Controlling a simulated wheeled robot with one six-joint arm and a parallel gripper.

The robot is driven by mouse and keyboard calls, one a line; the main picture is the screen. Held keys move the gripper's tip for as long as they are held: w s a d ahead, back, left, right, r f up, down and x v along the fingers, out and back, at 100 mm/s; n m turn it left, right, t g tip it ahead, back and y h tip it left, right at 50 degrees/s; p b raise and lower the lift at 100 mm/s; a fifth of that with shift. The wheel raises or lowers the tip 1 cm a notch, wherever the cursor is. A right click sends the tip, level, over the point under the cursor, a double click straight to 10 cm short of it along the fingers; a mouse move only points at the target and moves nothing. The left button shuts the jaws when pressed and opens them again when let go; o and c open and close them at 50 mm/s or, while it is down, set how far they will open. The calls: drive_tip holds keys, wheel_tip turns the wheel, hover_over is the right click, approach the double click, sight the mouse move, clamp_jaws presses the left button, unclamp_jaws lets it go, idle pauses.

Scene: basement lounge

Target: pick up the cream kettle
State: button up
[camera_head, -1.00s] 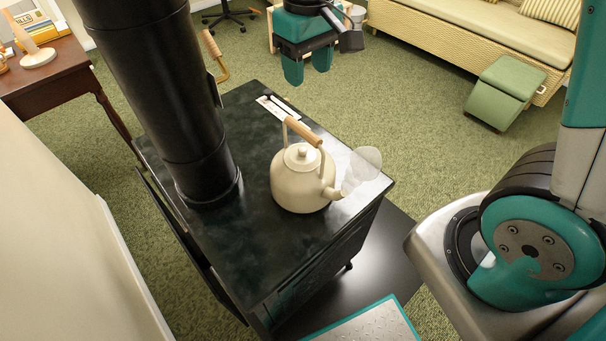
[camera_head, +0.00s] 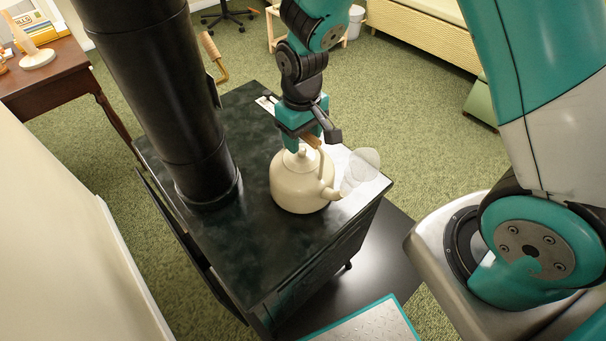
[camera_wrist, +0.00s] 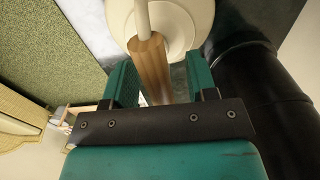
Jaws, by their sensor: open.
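The cream kettle (camera_head: 298,187) stands upright on the dark stove top (camera_head: 240,245), its spout pointing right. My gripper (camera_head: 306,146) is directly above the kettle, at its handle, and hides most of the handle in the head view. In the wrist view my gripper (camera_wrist: 160,85) is open, with one teal finger on each side of the wooden handle grip (camera_wrist: 150,68). The kettle body (camera_wrist: 188,20) shows beyond the fingers. I cannot tell whether either finger touches the grip.
A black stovepipe (camera_head: 165,110) rises left of the kettle; it also shows close on the right in the wrist view (camera_wrist: 262,85). A clear, fan-shaped object (camera_head: 361,170) stands by the spout. A small card (camera_head: 266,103) lies at the back edge. The stove's front is clear.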

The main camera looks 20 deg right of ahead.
drive_tip(key=shift+f, duration=0.6)
drive_tip(key=shift+f, duration=0.2)
clamp_jaws()
idle(1.5)
